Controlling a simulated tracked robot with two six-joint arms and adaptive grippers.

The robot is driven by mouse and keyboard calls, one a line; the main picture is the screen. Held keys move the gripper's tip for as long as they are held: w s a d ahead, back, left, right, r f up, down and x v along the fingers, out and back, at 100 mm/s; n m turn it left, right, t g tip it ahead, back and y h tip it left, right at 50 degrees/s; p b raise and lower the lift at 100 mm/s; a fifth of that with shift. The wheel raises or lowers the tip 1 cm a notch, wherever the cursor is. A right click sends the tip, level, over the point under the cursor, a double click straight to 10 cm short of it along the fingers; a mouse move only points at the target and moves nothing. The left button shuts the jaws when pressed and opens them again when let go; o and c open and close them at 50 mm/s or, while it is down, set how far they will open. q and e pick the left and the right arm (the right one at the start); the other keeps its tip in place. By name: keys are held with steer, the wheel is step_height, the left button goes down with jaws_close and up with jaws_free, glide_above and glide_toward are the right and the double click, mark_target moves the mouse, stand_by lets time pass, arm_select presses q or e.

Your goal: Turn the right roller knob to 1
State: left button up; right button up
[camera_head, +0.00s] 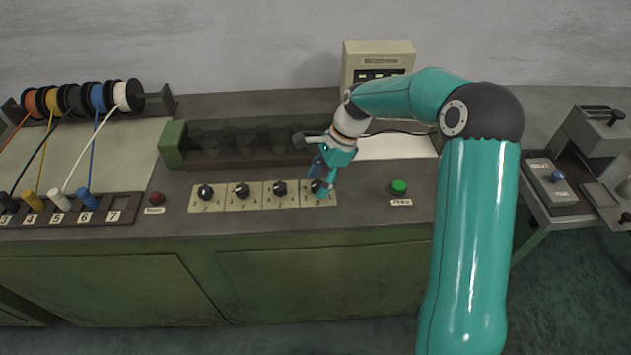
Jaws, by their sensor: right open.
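A row of several black knobs on cream dial plates runs along the machine's front ledge. The rightmost knob (317,186) sits on its plate (320,202), partly covered by my right gripper (322,185). That gripper is open and reaches down over this knob from above; whether a finger touches it I cannot tell. The knob's pointer setting is hidden or too small to read. The other knobs (280,188), (242,190) and (206,192) stand uncovered to the left. My left gripper does not show.
A green button (399,187) is right of the knobs and a dark red button (157,198) left of them. A roller unit with a green end block (173,144) stands behind. Coloured wire spools (75,98) are at left. A cream box (378,60) stands at the back.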

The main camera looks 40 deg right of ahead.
steer(key=shift+a+f, duration=0.1)
steer(key=shift+f, duration=0.05)
steer(key=shift+c, duration=0.2)
steer(key=c, duration=1.1)
steer(key=shift+a, duration=0.2)
steer(key=shift+d, duration=0.15)
steer(key=shift+w, duration=0.1)
